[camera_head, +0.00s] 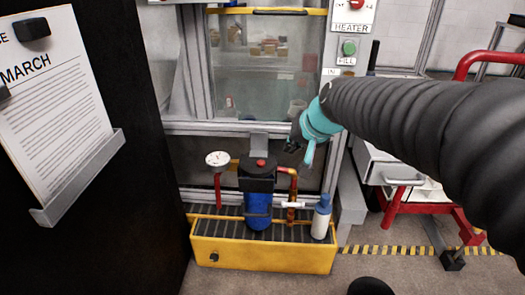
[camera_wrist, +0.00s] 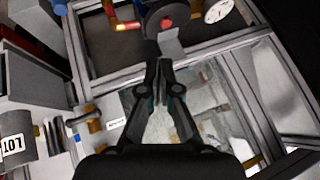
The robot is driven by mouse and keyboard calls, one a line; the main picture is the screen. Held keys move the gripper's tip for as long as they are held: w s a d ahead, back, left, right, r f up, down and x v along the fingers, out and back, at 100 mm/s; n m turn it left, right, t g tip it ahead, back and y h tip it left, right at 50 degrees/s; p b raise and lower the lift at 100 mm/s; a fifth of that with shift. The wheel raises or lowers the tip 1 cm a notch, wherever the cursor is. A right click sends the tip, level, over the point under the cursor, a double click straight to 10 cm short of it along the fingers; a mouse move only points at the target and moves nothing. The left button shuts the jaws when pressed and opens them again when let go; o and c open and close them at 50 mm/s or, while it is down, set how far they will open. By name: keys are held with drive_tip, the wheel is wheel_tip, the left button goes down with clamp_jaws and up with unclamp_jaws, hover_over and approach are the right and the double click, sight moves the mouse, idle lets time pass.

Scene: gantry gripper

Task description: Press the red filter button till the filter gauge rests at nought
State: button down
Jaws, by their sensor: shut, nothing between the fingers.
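The red filter button (camera_head: 261,162) sits on top of the black cap of the blue filter housing (camera_head: 258,208). It also shows at the top of the wrist view (camera_wrist: 167,23).
The filter stands in a yellow grated tray (camera_head: 262,258) with a white bottle (camera_head: 321,217) at its right. A glass-fronted cabinet (camera_head: 262,75) rises behind. A black panel with a paper sheet (camera_head: 50,90) blocks the left. A red-framed cart (camera_head: 420,205) stands right.

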drive_tip(key=m+y, duration=0.1)
hover_over(262, 163)
wheel_tip(262, 163, down, 3)
drive_tip(key=shift+f+t, duration=0.2)
drive_tip(key=shift+t, duration=0.2)
wheel_tip(262, 163, down, 9)
drive_tip(key=b, duration=0.7)
drive_tip(key=shift+b, duration=0.35)
drive_tip(key=shift+f, duration=0.1)
idle(0.5)
drive_tip(key=shift+f+b, duration=0.25)
drive_tip(key=shift+b, duration=0.3)
drive_tip(key=shift+f+b, duration=0.45)
drive_tip(key=shift+f, duration=0.1)
idle(0.6)
drive_tip(key=shift+r, duration=0.1)
drive_tip(key=shift+r+p, duration=0.7)
drive_tip(key=shift+r, duration=0.2)
